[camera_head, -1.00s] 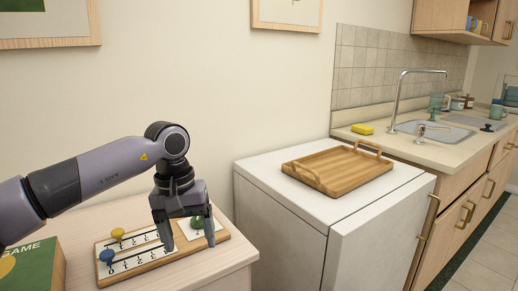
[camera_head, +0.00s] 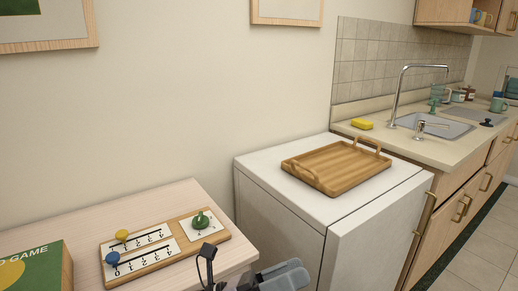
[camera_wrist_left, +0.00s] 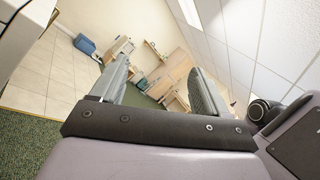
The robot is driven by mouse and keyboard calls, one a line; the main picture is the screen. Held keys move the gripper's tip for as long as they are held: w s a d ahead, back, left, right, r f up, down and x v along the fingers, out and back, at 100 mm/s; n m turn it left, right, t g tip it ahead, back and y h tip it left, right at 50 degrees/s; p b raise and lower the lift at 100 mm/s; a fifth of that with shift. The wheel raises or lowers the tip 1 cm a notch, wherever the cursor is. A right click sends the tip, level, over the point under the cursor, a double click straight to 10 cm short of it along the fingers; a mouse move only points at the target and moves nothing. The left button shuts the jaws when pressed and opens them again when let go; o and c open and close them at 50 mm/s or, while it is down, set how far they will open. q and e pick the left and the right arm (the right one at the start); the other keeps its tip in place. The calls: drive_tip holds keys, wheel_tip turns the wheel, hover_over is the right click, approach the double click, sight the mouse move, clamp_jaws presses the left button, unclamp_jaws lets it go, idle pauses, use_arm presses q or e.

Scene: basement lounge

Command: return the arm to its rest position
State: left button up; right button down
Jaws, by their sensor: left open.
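My left gripper (camera_head: 248,272) is low at the bottom edge of the head view, in front of the small table's right corner and partly cut off by the frame. It holds nothing. In the left wrist view its two fingers (camera_wrist_left: 160,78) stand apart with only the distant room between them. The wooden score board (camera_head: 168,256) lies on the table, apart from the gripper. It has a yellow peg (camera_head: 122,235), a blue peg (camera_head: 112,258) and a green knob (camera_head: 201,221). My right gripper is not in view.
A green game box (camera_head: 38,268) sits at the table's (camera_head: 170,199) left. A white cabinet (camera_head: 265,190) bearing a wooden tray (camera_head: 335,168) stands to the right. Beyond is a counter with a sink (camera_head: 420,123) and yellow sponge (camera_head: 362,124). The wrist view shows open tiled floor (camera_wrist_left: 50,80).

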use_arm(q)
drive_tip(key=a+f+n+t+y+p, duration=0.1)
drive_tip(key=a+f+n+t+y, duration=0.55)
drive_tip(key=n, duration=0.85)
drive_tip(key=a+f+n+t+y+p, duration=0.2)
drive_tip(key=a+f+n+t+y, duration=0.45)
drive_tip(key=n, duration=0.75)
drive_tip(key=s+a+f+n+g+y+p, duration=0.1)
drive_tip(key=s+a+f+n+g+y, duration=0.5)
drive_tip(key=s+a+f+n, duration=0.5)
drive_tip(key=s+a+n+g, duration=0.1)
drive_tip(key=s, duration=0.1)
drive_tip(key=shift+s, duration=0.35)
